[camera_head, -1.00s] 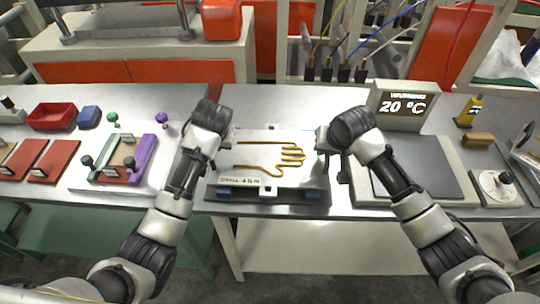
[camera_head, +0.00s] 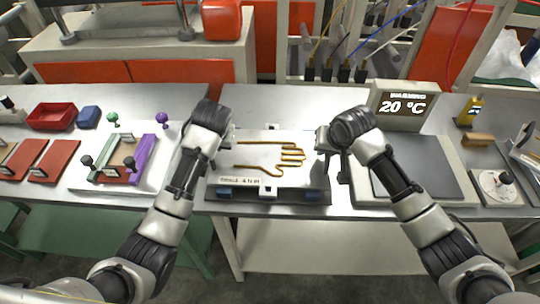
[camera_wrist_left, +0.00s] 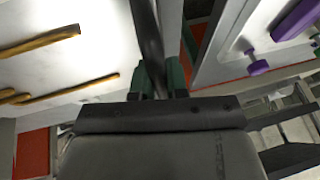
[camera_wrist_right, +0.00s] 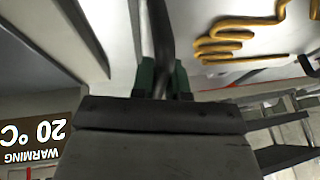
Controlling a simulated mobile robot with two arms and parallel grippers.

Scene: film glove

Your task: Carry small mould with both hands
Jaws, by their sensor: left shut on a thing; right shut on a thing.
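The small mould (camera_head: 250,163) is a pale plate with a raised golden-brown hand outline and a label on its front edge. It sits in the middle of the bench, on or just above a dark base (camera_head: 300,196); the gap is too small to judge. My left gripper (camera_head: 228,138) is shut at the mould's left side, and my right gripper (camera_head: 324,142) is shut at its right side. The wrist views show dark bar-like handles between the fingers of the left gripper (camera_wrist_left: 158,82) and the right gripper (camera_wrist_right: 162,82). The hand outline shows in both wrist views.
At right is a heating plate (camera_head: 415,165) with a display (camera_head: 403,105) reading "WARMING 20 °C". At left are a green and purple frame (camera_head: 122,160), red plates (camera_head: 52,160) and a red tray (camera_head: 52,116). A round dial (camera_head: 500,186) stands far right. Bare bench lies behind the mould.

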